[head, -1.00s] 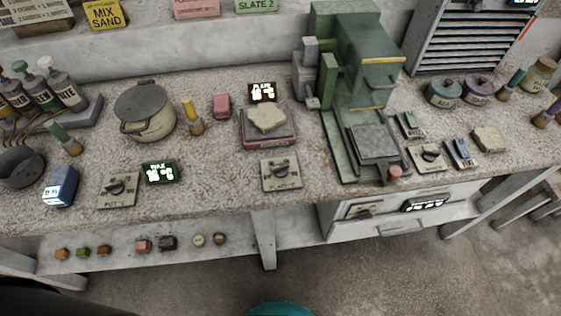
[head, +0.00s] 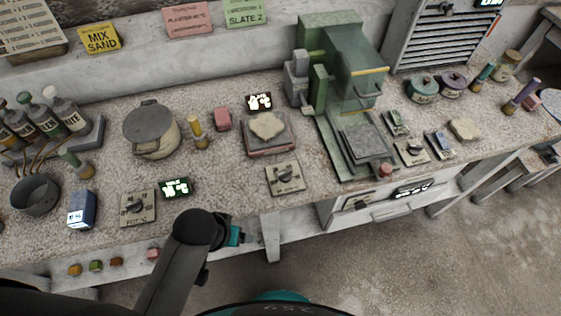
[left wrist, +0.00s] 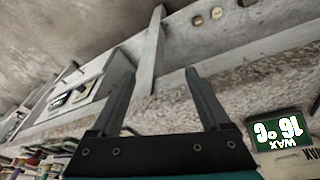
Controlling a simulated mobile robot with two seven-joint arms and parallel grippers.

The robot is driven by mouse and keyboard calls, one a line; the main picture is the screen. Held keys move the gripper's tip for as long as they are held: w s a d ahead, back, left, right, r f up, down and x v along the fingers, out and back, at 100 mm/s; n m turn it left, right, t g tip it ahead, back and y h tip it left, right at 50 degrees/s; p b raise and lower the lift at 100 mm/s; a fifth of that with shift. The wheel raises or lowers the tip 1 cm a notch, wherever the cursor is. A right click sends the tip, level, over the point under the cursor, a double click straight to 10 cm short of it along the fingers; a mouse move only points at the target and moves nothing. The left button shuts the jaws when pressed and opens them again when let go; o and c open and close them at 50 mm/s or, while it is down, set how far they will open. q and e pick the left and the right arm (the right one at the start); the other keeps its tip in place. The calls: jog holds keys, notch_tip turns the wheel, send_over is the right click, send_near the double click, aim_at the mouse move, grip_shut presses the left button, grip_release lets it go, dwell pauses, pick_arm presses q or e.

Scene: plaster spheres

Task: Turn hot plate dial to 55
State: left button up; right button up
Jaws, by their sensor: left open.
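The hot plate dial is a dark knob (head: 285,172) on a square beige panel (head: 286,187) near the bench's front edge. The hot plate (head: 268,149) sits behind it with a pale irregular slab (head: 267,126) on top. Its small black display (head: 259,103) stands behind; its digits are hard to read. My left gripper (head: 256,238) is in front of the bench edge, below and left of the dial, apart from it. In the left wrist view the two fingers (left wrist: 160,75) are spread and empty. My right gripper is in neither view.
A similar pot dial panel (head: 137,207) and a green wax display (head: 175,188) reading 16 °C lie left of the plate dial. A green press (head: 350,85) stands to the right. A yellow-capped brush (head: 196,130) and pink block (head: 222,119) are left of the hot plate.

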pick_arm(q)
notch_tip(320, 180, up, 3)
jog(key=w+d, duration=0.1)
notch_tip(320, 180, up, 17)
jog(key=n+g+y+p, duration=0.1)
jog(key=n+g+p, duration=0.15)
jog(key=n, duration=0.55)
send_over(285, 172)
notch_tip(285, 172, down, 15)
jog(key=b, duration=0.3)
jog(key=shift+f, duration=0.2)
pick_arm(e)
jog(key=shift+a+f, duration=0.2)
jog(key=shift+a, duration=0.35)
pick_arm(q)
grip_shut()
